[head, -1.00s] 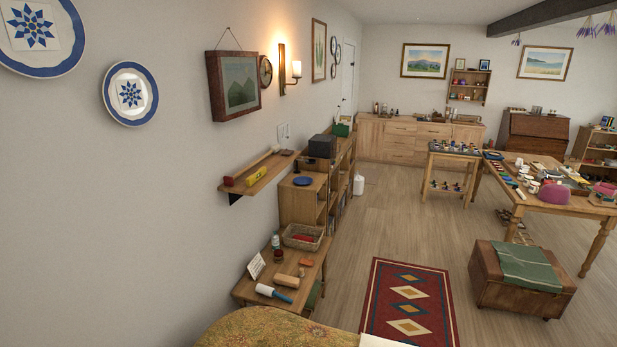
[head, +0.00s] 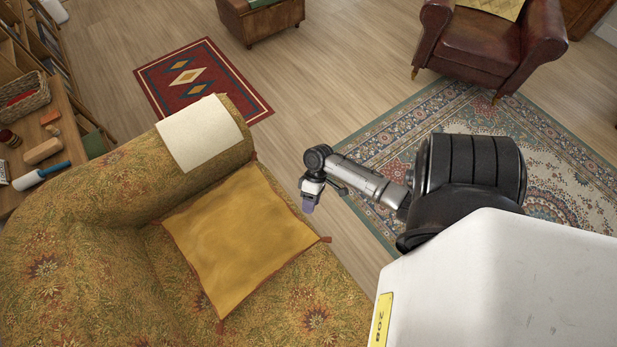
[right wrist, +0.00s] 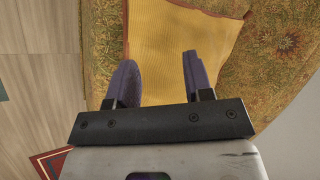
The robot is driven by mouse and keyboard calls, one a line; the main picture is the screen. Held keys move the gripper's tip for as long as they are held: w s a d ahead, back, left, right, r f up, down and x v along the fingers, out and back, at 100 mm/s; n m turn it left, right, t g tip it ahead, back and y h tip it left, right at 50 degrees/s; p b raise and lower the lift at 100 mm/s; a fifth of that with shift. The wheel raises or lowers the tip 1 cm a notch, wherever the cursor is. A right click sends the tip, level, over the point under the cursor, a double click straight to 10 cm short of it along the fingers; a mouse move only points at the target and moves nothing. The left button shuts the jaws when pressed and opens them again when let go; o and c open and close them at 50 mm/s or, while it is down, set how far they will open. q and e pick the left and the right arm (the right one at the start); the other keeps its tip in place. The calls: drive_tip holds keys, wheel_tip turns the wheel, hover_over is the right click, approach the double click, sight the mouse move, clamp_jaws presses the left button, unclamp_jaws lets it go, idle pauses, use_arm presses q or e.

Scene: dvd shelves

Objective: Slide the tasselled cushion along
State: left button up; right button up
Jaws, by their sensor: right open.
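The tasselled cushion (head: 238,238) is mustard yellow with reddish-brown tassels at its corners. It lies on the seat of a floral sofa (head: 95,245), close to the sofa's arm. My right gripper (head: 308,205) is in front of the sofa, just off the cushion's right edge in the head view. In the right wrist view the gripper (right wrist: 155,75) has its two purple fingers apart with nothing between them. The cushion (right wrist: 180,40) shows beyond and below the fingertips there; I cannot tell whether they touch it. My left gripper is not in view.
A cream cloth (head: 200,133) lies over the sofa arm. A red patterned rug (head: 203,80), a large floral carpet (head: 470,130) and a leather armchair (head: 480,40) lie beyond. A wooden side table (head: 45,135) stands at left. Bare floor is clear beside the sofa.

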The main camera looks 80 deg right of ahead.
drive_tip(key=w+d+f+m+t+y+b, duration=0.2)
drive_tip(key=d+f+m+t+y+b, duration=0.15)
drive_tip(key=d+f+b, duration=0.5)
drive_tip(key=m+t+y+b, duration=0.2)
drive_tip(key=m+t+b, duration=0.2)
drive_tip(key=t+b, duration=0.55)
approach(279, 194)
drive_tip(key=v, duration=0.4)
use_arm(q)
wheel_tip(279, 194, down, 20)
use_arm(e)
drive_tip(key=shift+w+f+h, duration=0.1)
drive_tip(key=shift+f+h, duration=0.15)
drive_tip(key=shift+h, duration=0.1)
use_arm(q)
drive_tip(key=shift+p, duration=0.3)
use_arm(e)
drive_tip(key=shift+a, duration=0.15)
drive_tip(key=p+x, duration=0.1)
drive_tip(key=x, duration=1.1)
drive_tip(key=shift+r, duration=0.15)
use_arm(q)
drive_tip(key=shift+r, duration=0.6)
use_arm(e)
drive_tip(key=shift+x, duration=0.85)
drive_tip(key=shift+c, duration=0.3)
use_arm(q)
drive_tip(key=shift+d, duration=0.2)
use_arm(e)
clamp_jaws()
